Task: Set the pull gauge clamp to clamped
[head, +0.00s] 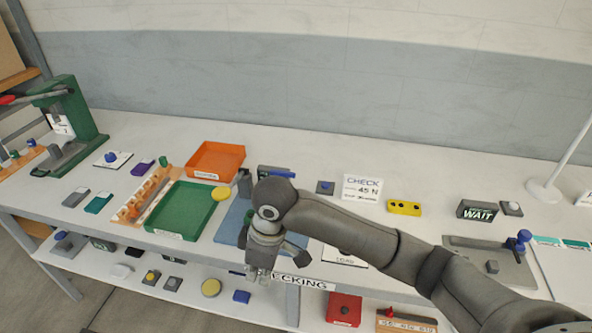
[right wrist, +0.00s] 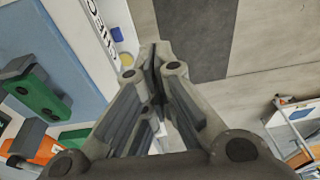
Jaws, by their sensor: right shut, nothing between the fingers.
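No part in the head view is plainly labelled as the pull gauge clamp. A dark device with a blue lever (head: 275,172) stands behind my right arm, at the back of the blue mat (head: 230,222); my arm hides part of it. A grey plate (head: 490,255) at the right carries an upright blue knob (head: 523,236). I cannot tell which is the clamp. My right gripper (head: 262,275) points down at the bench's front edge, near the CHECKING label (head: 300,282). In the right wrist view its fingers (right wrist: 155,55) are together and empty. My left gripper is out of view.
A green tray (head: 187,210) and an orange tray (head: 215,160) lie left of the mat. A CHECK 45 N card (head: 362,188), a yellow block (head: 404,207) and a WAIT sign (head: 477,210) stand to the right. A lower shelf holds a red box (head: 344,309).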

